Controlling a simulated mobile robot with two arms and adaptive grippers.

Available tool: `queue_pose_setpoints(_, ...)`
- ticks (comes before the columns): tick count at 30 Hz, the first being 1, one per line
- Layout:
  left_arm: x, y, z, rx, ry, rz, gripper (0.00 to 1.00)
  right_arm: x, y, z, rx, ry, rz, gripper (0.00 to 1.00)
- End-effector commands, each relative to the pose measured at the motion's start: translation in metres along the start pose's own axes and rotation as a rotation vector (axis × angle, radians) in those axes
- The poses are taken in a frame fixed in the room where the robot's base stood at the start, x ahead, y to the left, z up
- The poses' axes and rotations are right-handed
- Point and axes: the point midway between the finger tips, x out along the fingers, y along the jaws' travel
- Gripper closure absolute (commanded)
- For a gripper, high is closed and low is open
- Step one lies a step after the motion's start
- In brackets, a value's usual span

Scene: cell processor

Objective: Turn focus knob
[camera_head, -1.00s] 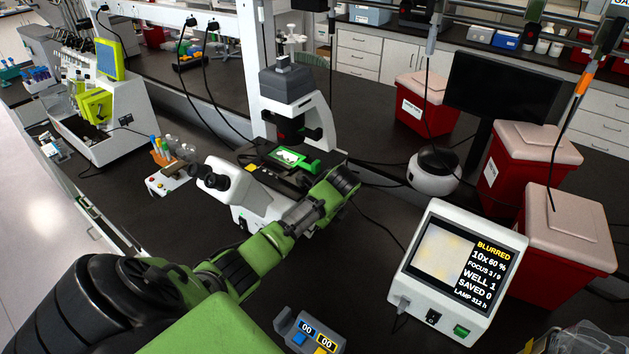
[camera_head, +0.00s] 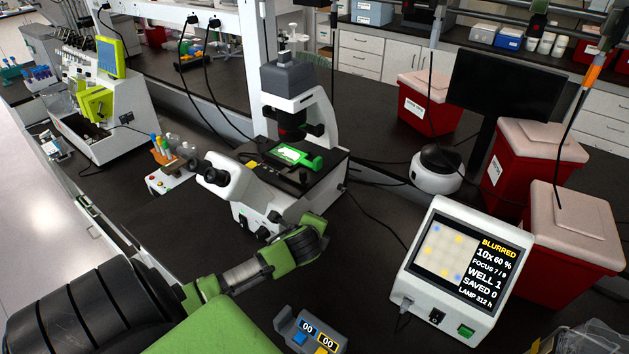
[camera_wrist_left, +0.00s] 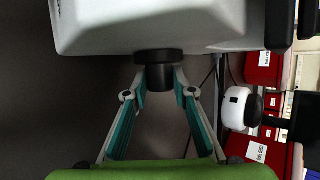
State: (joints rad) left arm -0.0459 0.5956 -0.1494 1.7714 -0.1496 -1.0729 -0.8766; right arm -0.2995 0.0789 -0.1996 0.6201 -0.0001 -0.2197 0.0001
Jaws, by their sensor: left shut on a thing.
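The white microscope (camera_head: 290,205) stands on the dark bench, with a green plate holder (camera_head: 298,157) on its stage. In the left wrist view, my left gripper (camera_wrist_left: 160,84) is shut on the black focus knob (camera_wrist_left: 158,56), which sticks out of the white microscope body. Its two teal-sided fingers press on either side of the knob. In the head view my green wrist is beside the microscope's base, and the fingers are hidden. The monitor (camera_head: 455,258) reads BLURRED, 10x, 60 %, FOCUS 7/9, WELL 1, SAVED 0, with soft yellow and blue dots. My right gripper is out of view.
A small grey device with 00 displays (camera_head: 310,332) lies at the front. A tube rack (camera_head: 170,175) stands left of the microscope. Red bins (camera_head: 570,240) and a white round device (camera_head: 437,172) stand to the right. Cables cross the bench.

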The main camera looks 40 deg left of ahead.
Motion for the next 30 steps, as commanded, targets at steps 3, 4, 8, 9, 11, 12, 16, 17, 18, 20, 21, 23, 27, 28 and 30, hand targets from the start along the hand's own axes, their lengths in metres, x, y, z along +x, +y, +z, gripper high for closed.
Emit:
queue_pose_setpoints(3, 0.005, 0.011, -0.003, -0.04, 0.001, -0.098, 0.97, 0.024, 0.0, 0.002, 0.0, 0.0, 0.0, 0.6)
queue_pose_setpoints(4, 0.005, 0.011, -0.003, -0.052, 0.001, -0.123, 0.97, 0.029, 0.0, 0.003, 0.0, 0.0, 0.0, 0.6)
queue_pose_setpoints(8, 0.006, 0.012, -0.003, -0.089, 0.0, -0.214, 0.97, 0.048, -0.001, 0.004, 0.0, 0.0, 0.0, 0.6)
queue_pose_setpoints(9, 0.006, 0.012, -0.003, -0.1, 0.0, -0.239, 0.97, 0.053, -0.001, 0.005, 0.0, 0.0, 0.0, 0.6)
queue_pose_setpoints(11, 0.006, 0.012, -0.003, -0.115, 0.0, -0.272, 0.97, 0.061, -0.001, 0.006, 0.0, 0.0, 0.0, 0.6)
queue_pose_setpoints(12, 0.006, 0.012, -0.003, -0.123, -0.001, -0.292, 0.97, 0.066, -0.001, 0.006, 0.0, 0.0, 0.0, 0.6)
queue_pose_setpoints(16, 0.005, 0.012, -0.002, -0.147, -0.002, -0.348, 0.97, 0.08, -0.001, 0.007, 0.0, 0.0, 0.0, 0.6)
queue_pose_setpoints(17, 0.005, 0.011, -0.002, -0.151, -0.002, -0.359, 0.97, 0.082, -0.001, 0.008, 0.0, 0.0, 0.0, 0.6)
queue_pose_setpoints(18, 0.005, 0.011, -0.002, -0.155, -0.001, -0.371, 0.97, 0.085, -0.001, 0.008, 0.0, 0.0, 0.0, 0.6)
queue_pose_setpoints(20, 0.004, 0.011, -0.002, -0.162, -0.002, -0.387, 0.97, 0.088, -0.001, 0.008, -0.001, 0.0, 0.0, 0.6)
queue_pose_setpoints(21, 0.004, 0.01, -0.001, -0.166, -0.002, -0.396, 0.97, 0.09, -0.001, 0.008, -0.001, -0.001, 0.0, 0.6)
queue_pose_setpoints(23, 0.004, 0.009, -0.001, -0.169, -0.002, -0.406, 0.97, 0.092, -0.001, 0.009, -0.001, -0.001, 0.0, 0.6)
queue_pose_setpoints(27, 0.003, 0.009, -0.001, -0.175, -0.003, -0.419, 0.97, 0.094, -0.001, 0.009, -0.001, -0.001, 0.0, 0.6)
queue_pose_setpoints(28, 0.003, 0.009, -0.001, -0.176, -0.003, -0.42, 0.97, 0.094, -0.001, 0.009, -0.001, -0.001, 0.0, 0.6)
queue_pose_setpoints(30, 0.003, 0.008, 0.0, -0.177, -0.003, -0.422, 0.97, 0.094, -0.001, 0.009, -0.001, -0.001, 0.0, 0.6)
